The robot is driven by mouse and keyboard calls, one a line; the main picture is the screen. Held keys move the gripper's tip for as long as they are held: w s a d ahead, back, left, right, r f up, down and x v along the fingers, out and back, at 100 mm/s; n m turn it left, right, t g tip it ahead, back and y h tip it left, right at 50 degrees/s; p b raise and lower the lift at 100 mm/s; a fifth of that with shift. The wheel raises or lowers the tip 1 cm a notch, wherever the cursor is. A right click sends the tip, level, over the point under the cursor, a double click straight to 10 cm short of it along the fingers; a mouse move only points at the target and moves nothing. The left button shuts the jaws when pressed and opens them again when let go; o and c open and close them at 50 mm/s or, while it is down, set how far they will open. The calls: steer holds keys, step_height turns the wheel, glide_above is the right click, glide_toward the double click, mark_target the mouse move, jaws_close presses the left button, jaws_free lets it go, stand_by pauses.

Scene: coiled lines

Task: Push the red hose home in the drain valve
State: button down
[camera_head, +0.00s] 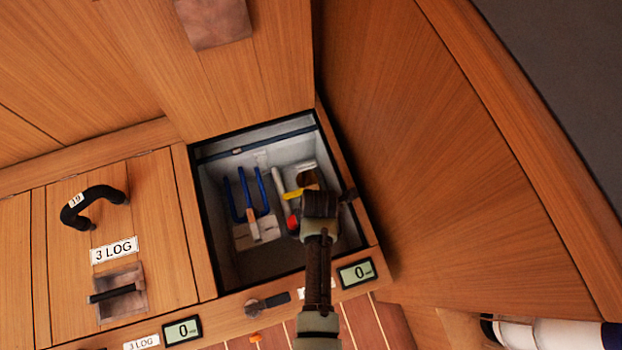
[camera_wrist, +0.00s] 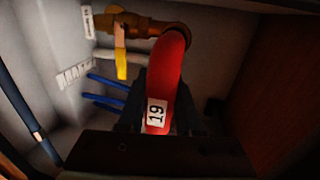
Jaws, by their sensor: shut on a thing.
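The red hose (camera_wrist: 170,75) carries a white label reading 19 and curves up from between my fingers. My gripper (camera_wrist: 160,118) is shut on it near the label. The upper end of the hose meets the brass drain valve (camera_wrist: 147,28) at the top of the wrist view; I cannot tell how deep it sits. The valve's yellow lever (camera_wrist: 120,52) hangs left of the hose. In the head view my gripper (camera_head: 319,204) reaches into an open locker and hides most of the hose; a little red (camera_head: 292,224) shows beside the yellow lever (camera_head: 292,195).
The locker (camera_head: 230,268) has pale walls close around my gripper. Blue pipes (camera_head: 246,192) stand to the left inside it. The open lid (camera_head: 245,85) rises behind. Left is a closed hatch with a black handle (camera_head: 92,204). Displays reading 0 (camera_head: 356,272) line the front edge.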

steer(key=shift+f, duration=0.2)
steer(key=shift+c, duration=0.5)
jaws_free()
steer(key=shift+r, duration=0.1)
step_height(320, 180, up, 7)
steer(key=p, duration=0.7)
stand_by(0.6)
